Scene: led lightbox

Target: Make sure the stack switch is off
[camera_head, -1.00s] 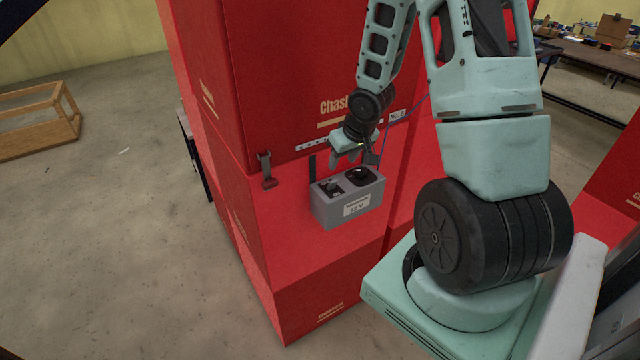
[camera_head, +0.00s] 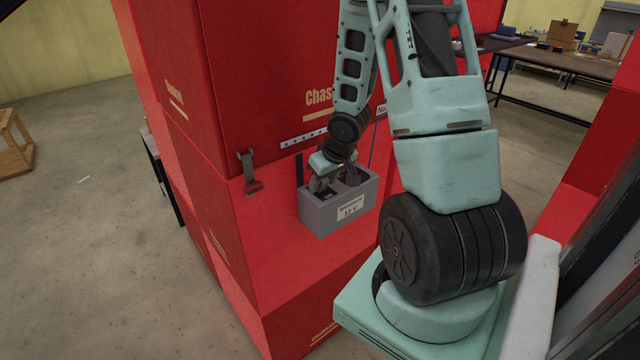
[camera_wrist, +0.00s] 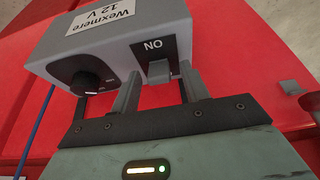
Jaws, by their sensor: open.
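A grey box (camera_head: 337,214) marked 12 V sits on a red ledge, its label facing the head camera. The wrist view shows the box (camera_wrist: 120,45) close up, with a "Wexmere 12 V" label. A grey switch lever (camera_wrist: 159,69) stands on a black plate with lettering that reads NO in this view, perhaps ON upside down. A round black knob (camera_wrist: 86,84) is beside it. My gripper (camera_head: 325,184) is at the top of the box. In the wrist view my open gripper (camera_wrist: 160,84) has a finger either side of the lever; contact is unclear.
A red cabinet (camera_head: 255,75) rises behind the box. A blue cable (camera_wrist: 35,130) hangs near the knob. Tables with objects (camera_head: 565,58) are far right. The floor at left is mostly clear.

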